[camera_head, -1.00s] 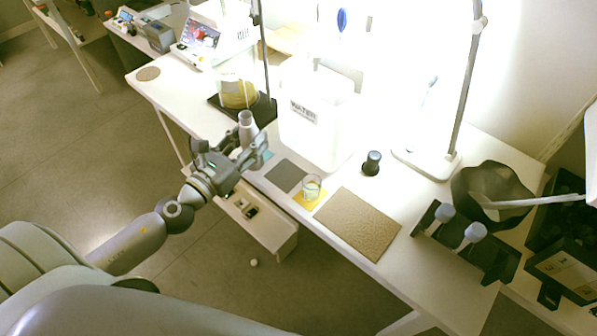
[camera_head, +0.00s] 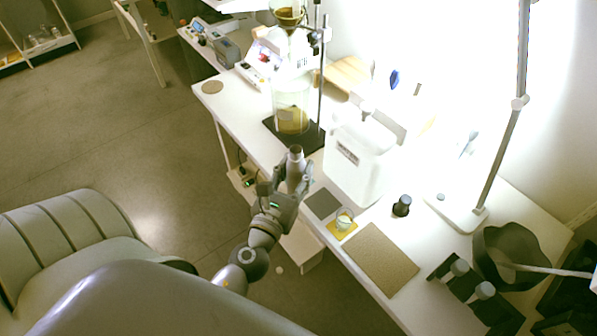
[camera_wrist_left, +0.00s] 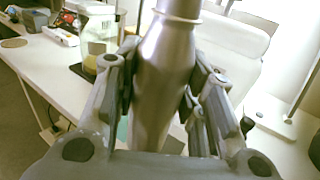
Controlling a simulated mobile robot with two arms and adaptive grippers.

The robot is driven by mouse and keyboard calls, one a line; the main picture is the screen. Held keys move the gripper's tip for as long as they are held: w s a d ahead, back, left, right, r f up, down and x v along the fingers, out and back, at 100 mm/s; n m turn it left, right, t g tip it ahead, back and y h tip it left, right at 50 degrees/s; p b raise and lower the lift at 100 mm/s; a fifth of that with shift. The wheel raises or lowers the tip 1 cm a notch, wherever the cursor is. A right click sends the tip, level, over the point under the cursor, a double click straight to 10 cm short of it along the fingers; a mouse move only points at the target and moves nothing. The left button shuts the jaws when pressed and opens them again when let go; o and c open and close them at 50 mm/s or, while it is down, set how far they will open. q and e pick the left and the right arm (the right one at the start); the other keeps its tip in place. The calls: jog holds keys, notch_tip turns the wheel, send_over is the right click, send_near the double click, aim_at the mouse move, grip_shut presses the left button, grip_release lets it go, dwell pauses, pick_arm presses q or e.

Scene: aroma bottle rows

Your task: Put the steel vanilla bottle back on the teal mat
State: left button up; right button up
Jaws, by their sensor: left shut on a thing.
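The steel bottle (camera_head: 295,156) is upright between the fingers of my left gripper (camera_head: 293,178), over the table's front edge. In the left wrist view the bottle (camera_wrist_left: 166,75) fills the middle, with the two fingers of the gripper (camera_wrist_left: 160,88) closed on its sides. A small strip of the teal mat (camera_wrist_left: 122,130) shows behind the left finger in that view. In the head view the gripper and bottle hide the mat. I cannot tell whether the bottle's base touches anything. My right gripper is not in view.
A white water container (camera_head: 357,165) stands behind and right of the bottle. A dark stand base (camera_head: 308,137) with a glass vessel is behind it. A grey mat (camera_head: 322,203), a glass (camera_head: 344,219) on a yellow mat and a brown mat (camera_head: 375,258) lie to the right.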

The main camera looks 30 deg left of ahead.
pick_arm(q)
jog(key=shift+w+a+f+b, duration=1.15)
jog(key=shift+w+f+b, duration=0.2)
jog(key=shift+w+f, duration=0.7)
jog(key=shift+w+a+f+b, duration=1.25)
jog(key=shift+w+f, duration=0.65)
jog(key=shift+f, duration=0.3)
jog(key=shift+w+a+f+b, duration=1.05)
jog(key=shift+w+f+b, duration=0.35)
jog(key=shift+w+f, duration=0.65)
jog(key=shift+s+f, duration=0.1)
jog(key=shift+f, duration=0.05)
jog(key=shift+f, duration=0.15)
jog(key=o, duration=1.2)
jog(key=shift+o, duration=0.2)
